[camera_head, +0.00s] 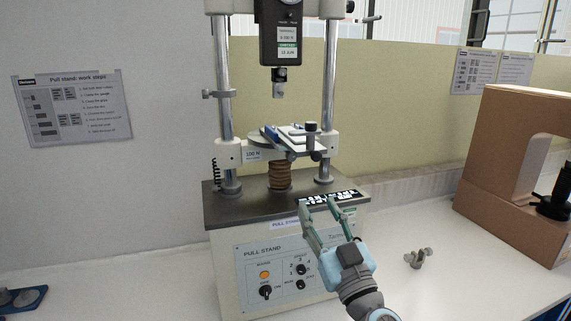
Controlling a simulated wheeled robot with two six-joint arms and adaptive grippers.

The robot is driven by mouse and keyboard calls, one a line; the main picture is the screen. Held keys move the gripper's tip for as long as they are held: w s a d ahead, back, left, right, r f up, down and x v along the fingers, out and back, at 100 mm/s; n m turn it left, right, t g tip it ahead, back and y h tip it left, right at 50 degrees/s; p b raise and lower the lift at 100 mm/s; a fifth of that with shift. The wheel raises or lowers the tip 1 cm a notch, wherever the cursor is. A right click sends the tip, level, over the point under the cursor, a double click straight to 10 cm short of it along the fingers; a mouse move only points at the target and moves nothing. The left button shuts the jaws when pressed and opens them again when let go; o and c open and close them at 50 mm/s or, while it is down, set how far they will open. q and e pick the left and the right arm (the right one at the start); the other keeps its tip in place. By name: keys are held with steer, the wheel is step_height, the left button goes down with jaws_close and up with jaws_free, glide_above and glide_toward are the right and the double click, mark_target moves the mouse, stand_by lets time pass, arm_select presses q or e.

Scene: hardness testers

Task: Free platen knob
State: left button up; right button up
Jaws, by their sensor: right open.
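The pull stand (265,242) stands on the white bench, with a round platen (262,141) on a bellows column (279,176). A dark upright knob (312,128) shows at the platen's right edge. A smaller dark knob (316,156) shows lower, under that edge. I cannot tell which one is the platen knob. My right gripper (317,205) is open, its fingers pointing up in front of the stand's base, below and apart from both knobs. Nothing shows between the fingers. My left gripper is not in view.
A black force gauge (280,32) hangs above the platen between two steel columns (224,90). A blue and white piece (290,134) lies on the platen. A small grey clamp (418,258) lies on the bench at right. A brown machine (500,170) stands further right.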

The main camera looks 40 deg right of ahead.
mark_target(292, 158)
steer(key=p+x, duration=0.4)
steer(key=x, duration=0.9)
steer(key=shift+w+d+r, duration=0.1)
steer(key=shift+w+r, duration=0.05)
steer(key=shift+w, duration=0.05)
steer(key=shift+w+d+p, duration=0.15)
steer(key=shift+w+p, duration=0.15)
steer(key=shift+w, duration=0.2)
steer(key=shift+c, duration=0.6)
steer(key=shift+d, duration=0.1)
jaws_close()
